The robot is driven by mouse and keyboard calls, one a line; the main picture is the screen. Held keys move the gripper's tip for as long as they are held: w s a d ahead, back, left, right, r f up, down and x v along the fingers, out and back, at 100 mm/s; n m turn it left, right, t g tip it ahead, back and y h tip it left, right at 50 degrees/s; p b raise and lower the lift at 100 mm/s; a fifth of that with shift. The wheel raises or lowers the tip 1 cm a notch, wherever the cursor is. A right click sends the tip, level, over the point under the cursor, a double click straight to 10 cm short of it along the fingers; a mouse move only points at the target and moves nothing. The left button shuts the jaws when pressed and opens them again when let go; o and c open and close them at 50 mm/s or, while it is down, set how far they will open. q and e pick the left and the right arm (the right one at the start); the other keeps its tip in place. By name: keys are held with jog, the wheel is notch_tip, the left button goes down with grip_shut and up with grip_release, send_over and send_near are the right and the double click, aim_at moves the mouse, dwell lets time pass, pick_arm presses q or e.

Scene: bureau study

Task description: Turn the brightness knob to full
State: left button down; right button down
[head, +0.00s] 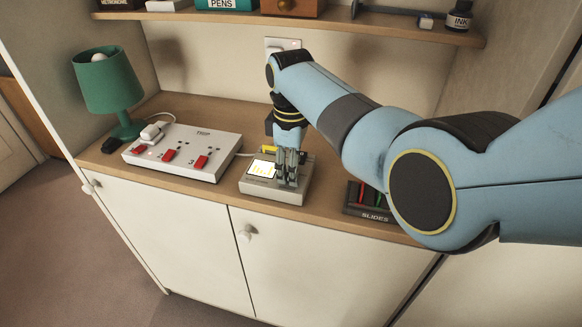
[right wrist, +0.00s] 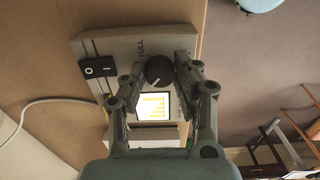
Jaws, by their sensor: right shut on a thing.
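The brightness knob (right wrist: 159,71) is a dark round knob on a grey box (head: 273,194), beside a lit screen (head: 261,168) with yellow bars. The screen also shows in the right wrist view (right wrist: 154,106). A white mark shows on the knob's screen side, and the word FULL (right wrist: 141,47) is printed on the panel near it. My right gripper (head: 289,180) points down over the box and is shut on the knob, with one finger on each side in the right wrist view (right wrist: 159,66). The fingers hide the knob in the head view. My left gripper is out of view.
A black rocker switch (right wrist: 98,67) is on the box. A white unit with red switches (head: 184,150) and a green lamp (head: 107,82) stand to the left. A dark SLIDES box (head: 365,201) is at the right. A shelf (head: 330,19) runs above.

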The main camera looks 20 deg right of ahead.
jog(key=m+p, duration=0.2)
jog(key=m, duration=0.2)
jog(key=shift+r, duration=0.1)
jog(key=m+p, duration=0.1)
jog(key=m, duration=0.3)
jog(key=shift+m+p, duration=0.3)
jog(key=shift+p, duration=0.1)
jog(key=m+p, duration=0.1)
jog(key=m, duration=1)
dwell(0.4)
jog(key=c, duration=1)
grip_release()
